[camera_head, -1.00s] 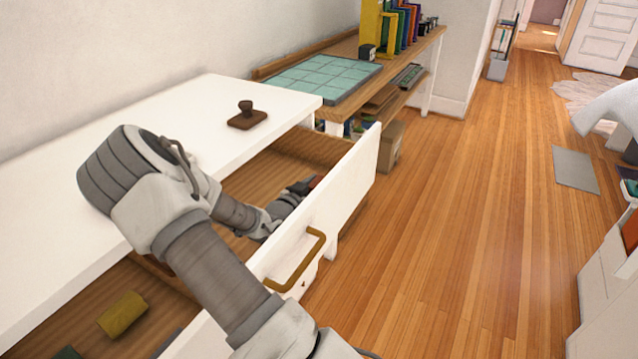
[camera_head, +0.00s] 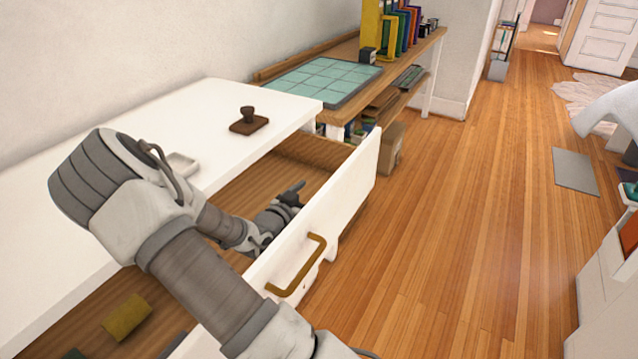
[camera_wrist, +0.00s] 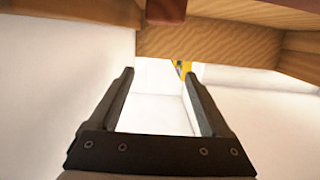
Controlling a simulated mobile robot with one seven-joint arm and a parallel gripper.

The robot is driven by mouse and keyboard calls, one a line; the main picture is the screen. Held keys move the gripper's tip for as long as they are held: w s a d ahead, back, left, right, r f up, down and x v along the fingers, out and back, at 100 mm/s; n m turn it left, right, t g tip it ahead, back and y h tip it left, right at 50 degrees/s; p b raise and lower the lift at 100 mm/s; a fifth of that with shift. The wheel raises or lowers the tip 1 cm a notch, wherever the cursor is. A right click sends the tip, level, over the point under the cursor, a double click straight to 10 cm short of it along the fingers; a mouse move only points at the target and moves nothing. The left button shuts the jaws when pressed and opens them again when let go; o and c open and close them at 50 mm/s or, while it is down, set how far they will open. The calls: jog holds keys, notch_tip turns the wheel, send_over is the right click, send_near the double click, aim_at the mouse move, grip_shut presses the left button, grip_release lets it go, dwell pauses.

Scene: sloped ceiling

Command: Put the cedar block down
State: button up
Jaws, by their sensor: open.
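My gripper (camera_head: 292,195) is over the right part of the open white drawer (camera_head: 335,205), low behind its front panel. In the wrist view my gripper (camera_wrist: 160,73) is open, with nothing between its fingers. A reddish-brown piece (camera_wrist: 165,9), likely the cedar block, shows at the top edge of that view, beyond the fingertips and apart from them. It is cut off by the frame, and I cannot tell what it rests on. I do not see the block in the head view; the drawer front may hide it.
A dark brown knobbed object (camera_head: 249,122) and a small white dish (camera_head: 182,163) stand on the white top (camera_head: 215,100). An olive-yellow block (camera_head: 126,317) lies in the left part below. A desk with a tiled mat (camera_head: 325,80) adjoins. Wooden floor (camera_head: 450,220) is open at right.

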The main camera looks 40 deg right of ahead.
jog(key=p+v, duration=0.1)
jog(key=v, duration=0.6)
jog(key=shift+s+a, duration=0.25)
jog(key=shift+a, duration=0.1)
